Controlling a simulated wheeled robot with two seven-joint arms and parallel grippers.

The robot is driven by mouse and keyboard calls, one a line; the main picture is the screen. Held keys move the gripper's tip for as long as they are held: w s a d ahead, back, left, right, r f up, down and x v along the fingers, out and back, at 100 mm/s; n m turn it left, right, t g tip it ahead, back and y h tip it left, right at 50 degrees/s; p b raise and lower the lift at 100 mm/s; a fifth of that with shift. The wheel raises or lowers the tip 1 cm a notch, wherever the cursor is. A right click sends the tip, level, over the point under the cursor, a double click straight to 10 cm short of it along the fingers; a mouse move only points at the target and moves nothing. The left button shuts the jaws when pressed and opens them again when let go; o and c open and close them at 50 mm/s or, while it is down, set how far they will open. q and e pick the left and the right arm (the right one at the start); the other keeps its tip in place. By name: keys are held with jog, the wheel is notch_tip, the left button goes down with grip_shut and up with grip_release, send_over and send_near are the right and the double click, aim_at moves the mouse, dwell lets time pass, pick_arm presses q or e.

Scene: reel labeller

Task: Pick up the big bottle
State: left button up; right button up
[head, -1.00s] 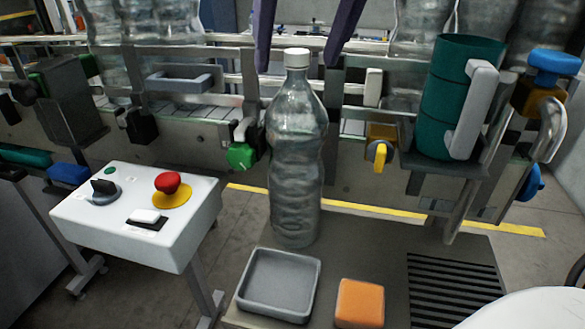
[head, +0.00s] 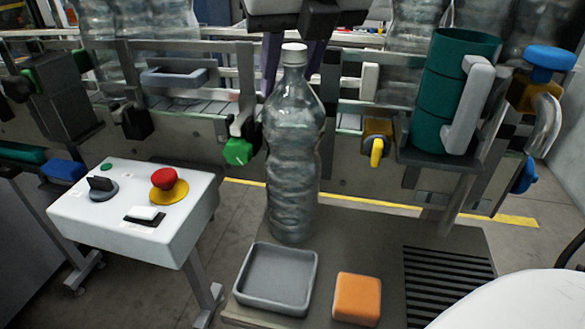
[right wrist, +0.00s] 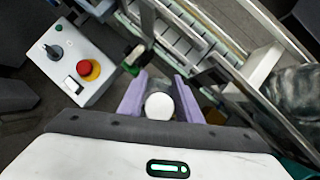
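The big bottle (head: 293,150) is clear with a white cap. It stands upright on the grey stand in the head view, and its cap (right wrist: 159,106) shows from above in the right wrist view. My right gripper (head: 293,78) points down at the bottle's top from the upper edge of the head view. In the right wrist view its purple fingers (right wrist: 161,80) stand on either side of the cap with a small gap, open. The bottle partly hides the fingers in the head view. My left gripper is not in view.
A grey tray (head: 243,290) and an orange block (head: 357,297) lie in front of the bottle. A white control box (head: 150,235) with a red button stands left. A conveyor with rails (head: 205,128) runs behind. A green cylinder (head: 445,95) stands right.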

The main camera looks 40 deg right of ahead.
jog(key=shift+s+f, duration=0.15)
jog(key=shift+f, duration=0.05)
grip_shut()
jog(key=shift+f, duration=0.1)
jog(key=shift+s+f, duration=0.15)
jog(key=shift+f, duration=0.05)
dwell(0.4)
jog(key=shift+r, duration=0.25)
